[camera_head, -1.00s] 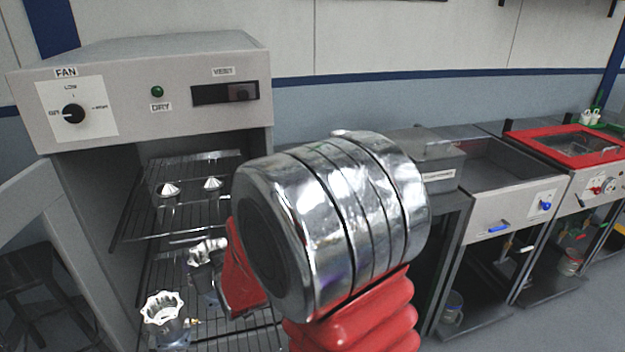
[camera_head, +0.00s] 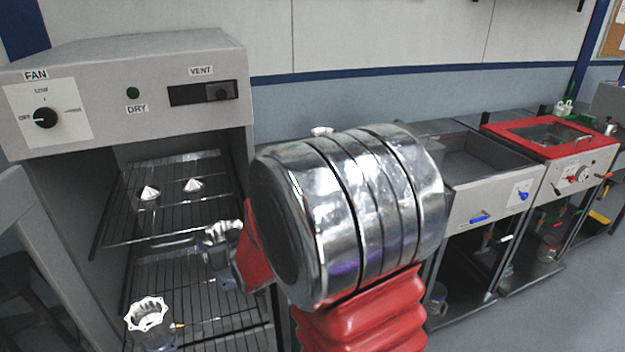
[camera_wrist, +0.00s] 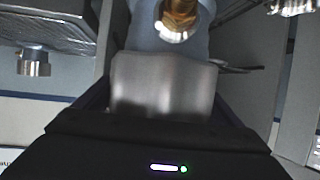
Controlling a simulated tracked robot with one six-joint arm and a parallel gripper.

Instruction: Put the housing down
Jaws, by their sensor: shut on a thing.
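A shiny metal housing (camera_head: 223,238) shows beside my large chrome arm link, at the right side of the open drying cabinet (camera_head: 125,85). My gripper is mostly hidden behind my arm in the head view. In the wrist view my gripper (camera_wrist: 163,105) is shut on the housing (camera_wrist: 163,82), which is blurred and close to the camera. A brass-coloured fitting (camera_wrist: 178,20) shows beyond it. Another metal housing with a scalloped rim (camera_head: 147,315) stands upright on the cabinet's lower wire rack (camera_head: 205,300).
Two small cone-shaped pieces (camera_head: 193,186) stand on the upper wire rack (camera_head: 165,225). The lower rack has bare room right of the standing housing. A sink-like basin (camera_head: 480,160) and a red-topped unit (camera_head: 548,135) stand to the right.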

